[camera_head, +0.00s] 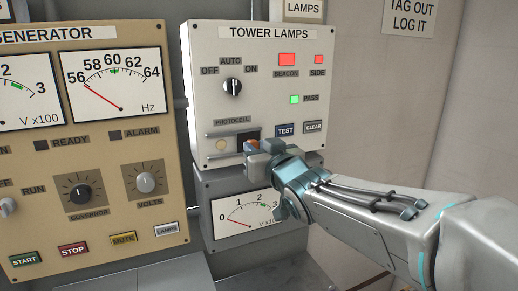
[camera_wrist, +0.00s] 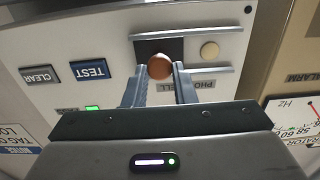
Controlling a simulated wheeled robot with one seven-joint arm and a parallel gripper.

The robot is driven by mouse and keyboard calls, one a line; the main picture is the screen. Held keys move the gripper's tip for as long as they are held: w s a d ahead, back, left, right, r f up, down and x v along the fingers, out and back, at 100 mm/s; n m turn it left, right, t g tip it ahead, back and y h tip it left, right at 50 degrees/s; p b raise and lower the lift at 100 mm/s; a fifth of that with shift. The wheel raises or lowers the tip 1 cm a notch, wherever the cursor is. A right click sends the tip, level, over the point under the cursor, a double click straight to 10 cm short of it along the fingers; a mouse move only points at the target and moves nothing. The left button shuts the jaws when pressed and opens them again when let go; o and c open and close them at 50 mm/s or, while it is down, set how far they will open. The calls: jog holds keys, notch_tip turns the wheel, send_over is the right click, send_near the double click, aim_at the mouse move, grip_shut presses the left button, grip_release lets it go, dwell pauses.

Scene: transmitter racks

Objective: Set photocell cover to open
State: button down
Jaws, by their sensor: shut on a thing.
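The photocell cover is a dark plate (camera_head: 246,135) on the tower lamps panel (camera_head: 214,110), and it also shows in the wrist view (camera_wrist: 143,47). It sits between two thin rails, at the right end of the slot in the head view. A round orange-brown knob (camera_wrist: 159,66) stands out from it. The cream photocell disc (camera_head: 221,145) is uncovered beside the plate and shows in the wrist view (camera_wrist: 209,50). My gripper (camera_head: 253,150) is shut on the knob, with a fingertip at either side in the wrist view (camera_wrist: 159,74).
Test (camera_head: 285,130) and clear (camera_head: 313,127) buttons are close right of the gripper. A rotary switch (camera_head: 232,88) is above, and a meter (camera_head: 245,214) below. The generator panel (camera_head: 110,140) stands at left. The wall at right is bare apart from a sign (camera_head: 409,16).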

jog(key=shift+d+r, duration=0.1)
jog(key=c, duration=1.2)
grip_release()
jog(key=shift+w, duration=0.15)
jog(key=shift+s, duration=0.2)
jog(key=shift+s+d, duration=0.2)
jog(key=b+v, duration=0.2)
jog(key=v, duration=1.1)
jog(key=shift+s+b, duration=0.1)
jog(key=shift+b, duration=0.3)
